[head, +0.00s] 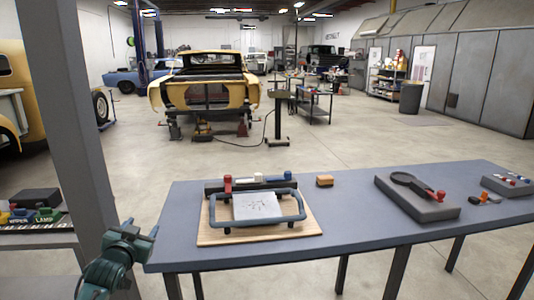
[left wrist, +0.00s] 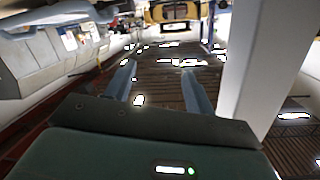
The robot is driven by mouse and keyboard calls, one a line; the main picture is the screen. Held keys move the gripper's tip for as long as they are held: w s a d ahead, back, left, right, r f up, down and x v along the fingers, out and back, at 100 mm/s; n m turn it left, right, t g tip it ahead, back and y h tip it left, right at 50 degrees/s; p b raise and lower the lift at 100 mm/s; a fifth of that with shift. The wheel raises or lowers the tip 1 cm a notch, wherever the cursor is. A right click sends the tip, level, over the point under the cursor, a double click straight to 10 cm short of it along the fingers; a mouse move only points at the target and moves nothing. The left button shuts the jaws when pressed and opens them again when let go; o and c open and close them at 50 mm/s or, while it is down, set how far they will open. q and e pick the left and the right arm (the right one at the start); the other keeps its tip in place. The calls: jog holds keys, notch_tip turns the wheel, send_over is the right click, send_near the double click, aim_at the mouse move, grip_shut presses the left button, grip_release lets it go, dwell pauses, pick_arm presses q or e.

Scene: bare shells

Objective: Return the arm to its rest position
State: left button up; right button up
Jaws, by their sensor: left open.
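My left gripper (head: 140,228) is at the lower left of the head view, just off the left end of the blue-grey table (head: 360,235). Its teal wrist and arm come in from the bottom edge. In the left wrist view the two blue-grey fingers (left wrist: 158,78) stand apart with nothing between them, so it is open and empty. My right gripper is in neither view.
A grey post (head: 72,110) stands close to my left arm. The table holds a wooden board (head: 210,236) with a blue frame, a small orange-brown block (head: 324,181) and a grey block with a black ring tool (head: 405,182). A shelf with boxes (head: 35,198) is at left.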

pick_arm(q)
jog(key=s+d+f+m+g+h, duration=0.1)
jog(key=s+d+f+g, duration=0.1)
jog(key=s+d+f, duration=0.55)
jog(key=s+d+f+g+h, duration=0.15)
jog(key=s+d+f, duration=0.25)
jog(key=s+f, duration=0.55)
jog(key=s+d+f+g+h, duration=0.1)
jog(key=s+d+f, duration=0.1)
jog(key=s, duration=0.8)
jog(key=s+d+f+n+g+h, duration=0.1)
jog(key=s+d, duration=0.4)
jog(key=s, duration=0.5)
jog(key=shift+d+f, duration=0.15)
jog(key=shift+f, duration=0.5)
jog(key=shift+s+g, duration=0.1)
jog(key=shift+g, duration=0.15)
jog(key=shift+c, duration=0.3)
